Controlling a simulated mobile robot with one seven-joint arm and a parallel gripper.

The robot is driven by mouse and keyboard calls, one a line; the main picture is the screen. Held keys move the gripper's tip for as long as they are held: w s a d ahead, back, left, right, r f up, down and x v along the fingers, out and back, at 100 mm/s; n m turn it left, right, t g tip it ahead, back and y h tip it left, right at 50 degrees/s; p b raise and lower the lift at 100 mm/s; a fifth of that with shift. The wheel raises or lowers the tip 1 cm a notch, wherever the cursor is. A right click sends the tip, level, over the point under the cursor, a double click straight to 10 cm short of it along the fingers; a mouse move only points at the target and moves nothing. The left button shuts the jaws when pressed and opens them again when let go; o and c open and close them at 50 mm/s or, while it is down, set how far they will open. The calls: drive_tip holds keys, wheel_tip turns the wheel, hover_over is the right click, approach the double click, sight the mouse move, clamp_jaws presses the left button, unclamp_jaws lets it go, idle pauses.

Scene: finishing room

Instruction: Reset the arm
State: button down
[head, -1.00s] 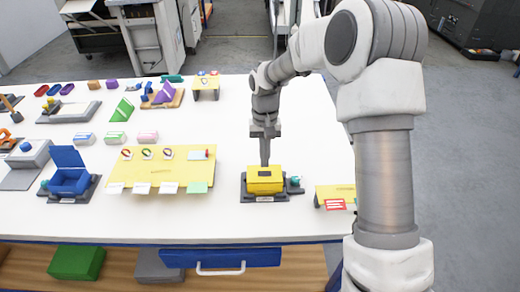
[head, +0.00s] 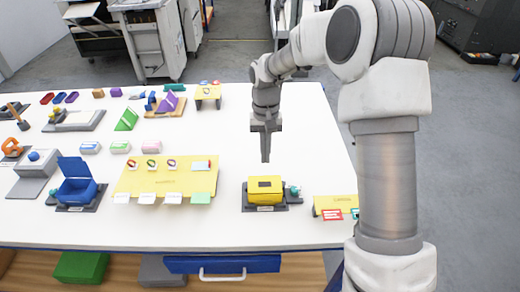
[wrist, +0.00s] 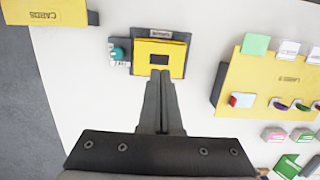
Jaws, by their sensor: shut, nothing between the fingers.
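My gripper (head: 266,155) is shut and empty. It points down above the white table, just behind the yellow box (head: 264,190) in the head view. The yellow box sits closed on a dark base with a dark rectangle on its top and a teal knob at its side. In the wrist view my gripper (wrist: 161,78) shows its closed fingers, their tips overlapping the near edge of the yellow box (wrist: 146,60) in the picture. A gap shows between the fingertips and the box in the head view.
A yellow board (head: 165,178) with rings and cards lies left of the box. A yellow card stand (head: 332,204) is at the right. A blue open box (head: 76,188) stands at the left. The table behind my gripper is mostly clear white surface (head: 225,125).

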drive_tip(key=s+d+r+t, duration=0.2)
drive_tip(key=s+d+r, duration=0.2)
drive_tip(key=r, duration=0.5)
drive_tip(key=s+d+r+t, duration=0.2)
drive_tip(key=s+r, duration=0.3)
drive_tip(key=s, duration=0.5)
drive_tip(key=s+d+r+t, duration=0.3)
drive_tip(key=s+d+r, duration=0.2)
drive_tip(key=s, duration=0.6)
drive_tip(key=shift+a+r, duration=0.1)
